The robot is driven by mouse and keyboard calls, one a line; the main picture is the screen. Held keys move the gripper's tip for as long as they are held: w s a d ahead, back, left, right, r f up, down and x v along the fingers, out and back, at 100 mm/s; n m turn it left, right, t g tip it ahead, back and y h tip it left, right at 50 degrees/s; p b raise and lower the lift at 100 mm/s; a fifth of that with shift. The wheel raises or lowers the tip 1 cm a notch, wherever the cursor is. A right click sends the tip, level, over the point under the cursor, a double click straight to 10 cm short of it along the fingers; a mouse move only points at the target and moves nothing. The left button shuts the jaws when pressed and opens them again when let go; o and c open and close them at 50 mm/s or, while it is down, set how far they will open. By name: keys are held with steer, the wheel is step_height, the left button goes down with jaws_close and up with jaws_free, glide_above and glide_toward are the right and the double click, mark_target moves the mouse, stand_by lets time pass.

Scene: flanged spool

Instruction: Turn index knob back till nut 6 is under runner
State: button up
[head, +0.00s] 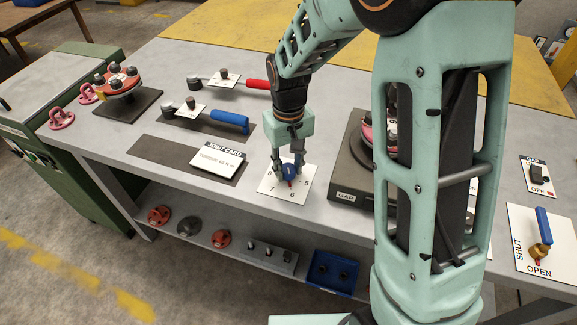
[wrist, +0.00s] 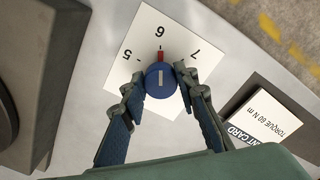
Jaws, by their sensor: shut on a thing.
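The blue index knob (head: 291,171) sits on a white dial card (head: 270,184) with printed numbers. It also shows in the wrist view (wrist: 161,85), where its red pointer (wrist: 160,57) stands at about the 6, between 5 and 7. My gripper (head: 288,160) reaches down from above and is shut on the knob, one finger on each side; its fingers also frame the knob in the wrist view (wrist: 160,82). To the right, a red flanged part (head: 366,130) sits on a dark grey box (head: 350,178). My arm hides most of it, so nut and runner cannot be made out.
A joint card (head: 218,158) lies left of the dial. Blue-handled (head: 230,119) and red-handled (head: 257,84) tools lie behind it. A red flange with nuts (head: 119,80) stands far left. A blue-handled valve (head: 542,228) is at right. The lower shelf holds a blue bin (head: 332,272).

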mark_target(289, 168)
steer(key=shift+w, duration=0.1)
steer(key=o, duration=1.2)
steer(key=shift+c, duration=0.2)
step_height(289, 168, up, 12)
